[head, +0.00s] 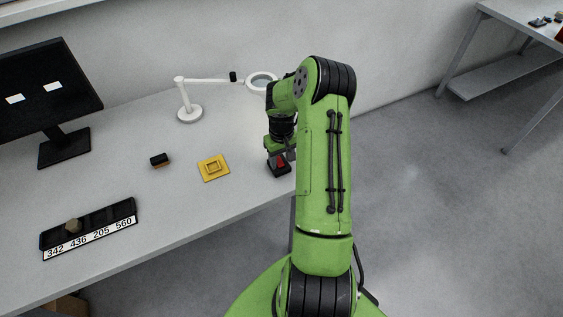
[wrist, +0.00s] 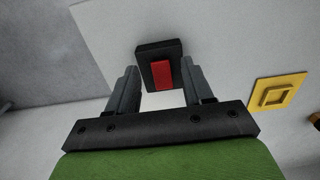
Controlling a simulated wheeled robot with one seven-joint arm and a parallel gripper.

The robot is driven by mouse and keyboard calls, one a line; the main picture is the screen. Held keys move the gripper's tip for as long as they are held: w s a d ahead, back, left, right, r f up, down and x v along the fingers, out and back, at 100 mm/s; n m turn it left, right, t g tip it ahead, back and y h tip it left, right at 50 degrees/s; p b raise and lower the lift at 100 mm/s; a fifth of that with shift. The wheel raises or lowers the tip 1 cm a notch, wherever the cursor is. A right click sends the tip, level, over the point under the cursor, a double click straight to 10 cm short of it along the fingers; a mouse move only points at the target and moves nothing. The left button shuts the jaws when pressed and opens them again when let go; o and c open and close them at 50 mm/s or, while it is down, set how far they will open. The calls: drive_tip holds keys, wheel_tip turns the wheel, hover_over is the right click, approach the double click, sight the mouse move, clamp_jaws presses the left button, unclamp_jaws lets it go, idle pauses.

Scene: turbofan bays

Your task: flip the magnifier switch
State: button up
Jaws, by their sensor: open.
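The magnifier (head: 262,80) is a white ring lamp on a jointed arm, standing on a round white base (head: 190,114) at the back of the desk. A black switch box with a red rocker (head: 281,160) sits near the desk's right edge. It also shows in the wrist view, where the red rocker (wrist: 162,73) lies between and just beyond my fingertips. My gripper (wrist: 157,88) is open, with one finger on each side of the switch and nothing held. In the head view my gripper (head: 279,148) is right above the switch and partly hides it. Contact cannot be told.
A yellow square plate (head: 213,168) lies left of the switch, with a small black and tan block (head: 159,160) farther left. A black numbered tray (head: 89,228) is at front left. A monitor (head: 45,92) stands at back left. Another table (head: 517,72) is at far right.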

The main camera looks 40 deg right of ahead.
drive_tip(key=shift+f, duration=0.85)
drive_tip(key=shift+c, duration=0.3)
clamp_jaws()
drive_tip(key=shift+w+r+g+p, duration=0.2)
drive_tip(key=shift+w+g+p, duration=0.1)
drive_tip(key=shift+g+p, duration=0.5)
drive_tip(key=shift+w+d+g+y, duration=0.15)
drive_tip(key=shift+g+y, duration=0.15)
drive_tip(key=shift+g, duration=0.3)
drive_tip(key=shift+w+d+g+y, duration=0.1)
drive_tip(key=shift+g+y, duration=0.2)
drive_tip(key=shift+g, duration=0.7)
drive_tip(key=shift+r, duration=0.1)
